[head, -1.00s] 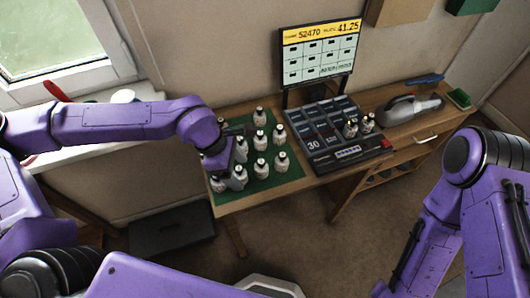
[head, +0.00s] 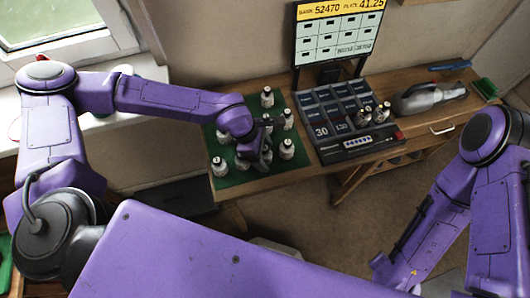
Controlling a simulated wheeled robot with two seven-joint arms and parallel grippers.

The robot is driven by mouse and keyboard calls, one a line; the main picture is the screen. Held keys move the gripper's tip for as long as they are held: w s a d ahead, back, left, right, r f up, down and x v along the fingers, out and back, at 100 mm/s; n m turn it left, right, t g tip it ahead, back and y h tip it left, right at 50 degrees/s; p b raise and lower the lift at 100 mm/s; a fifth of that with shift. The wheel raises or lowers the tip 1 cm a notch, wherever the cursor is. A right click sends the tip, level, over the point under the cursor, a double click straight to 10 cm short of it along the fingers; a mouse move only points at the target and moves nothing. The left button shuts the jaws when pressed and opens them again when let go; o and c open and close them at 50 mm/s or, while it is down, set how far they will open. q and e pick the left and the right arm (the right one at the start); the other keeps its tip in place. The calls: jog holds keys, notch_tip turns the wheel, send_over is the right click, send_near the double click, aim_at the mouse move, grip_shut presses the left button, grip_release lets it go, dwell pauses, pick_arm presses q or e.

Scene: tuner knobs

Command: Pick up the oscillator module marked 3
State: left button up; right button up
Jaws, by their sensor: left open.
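One is at the back (head: 267,97), one at the right (head: 288,119), one at the front right (head: 287,149) and one at the front left (head: 219,167). Their markings are too small to read, so I cannot tell which is 3. My left gripper (head: 260,154) is open and low over the middle of the mat, among the modules. My wrist hides part of the group. My right arm is at the right; its gripper is out of view.
A dark panel (head: 330,150) with a grid of slots stands right of the mat, with a few modules (head: 364,116) at its right side. A display board (head: 338,38) rises behind. A grey handheld device (head: 415,98) and a green tray (head: 485,89) are farther right on the wooden desk (head: 437,117).

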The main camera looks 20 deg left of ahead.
pick_arm(q)
jog(key=c, duration=1.2)
jog(key=shift+o, duration=0.2)
jog(key=shift+r, duration=0.1)
